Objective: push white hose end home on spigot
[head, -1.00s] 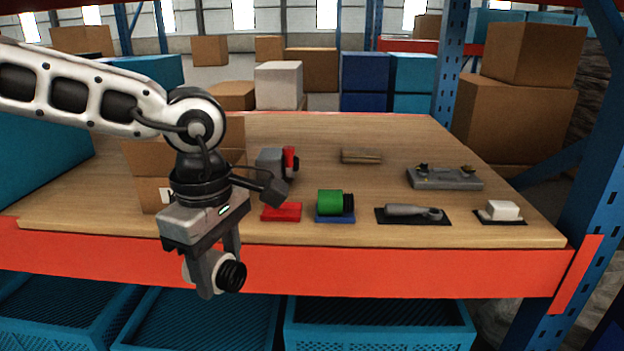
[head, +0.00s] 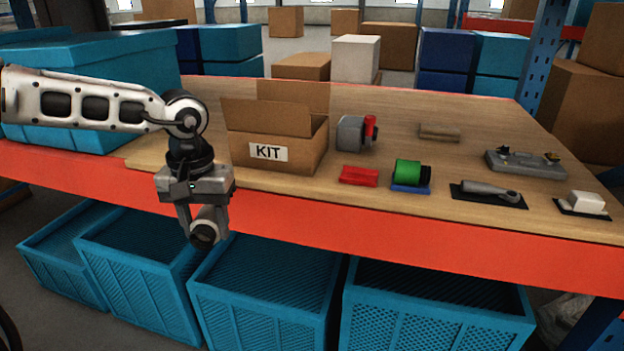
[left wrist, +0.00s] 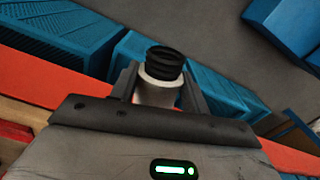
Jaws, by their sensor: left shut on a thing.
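My left gripper (head: 205,228) is shut on a short white cylinder with a black ribbed end, which looks like the white hose end (head: 209,217). It hangs in front of the orange bench edge, above the blue crates, with the black end facing the camera. In the left wrist view, the white hose end (left wrist: 158,92) sits between the two fingers, with its black ribbed part standing out beyond them. I cannot make out a spigot in either view. My right gripper is not in view.
A cardboard KIT box (head: 278,150) stands on the wooden bench (head: 400,155). Right of it are a grey and red device (head: 354,133), a red block (head: 359,176), a green roll (head: 408,172) and tools. Blue crates (head: 265,290) stand below the orange beam (head: 400,222).

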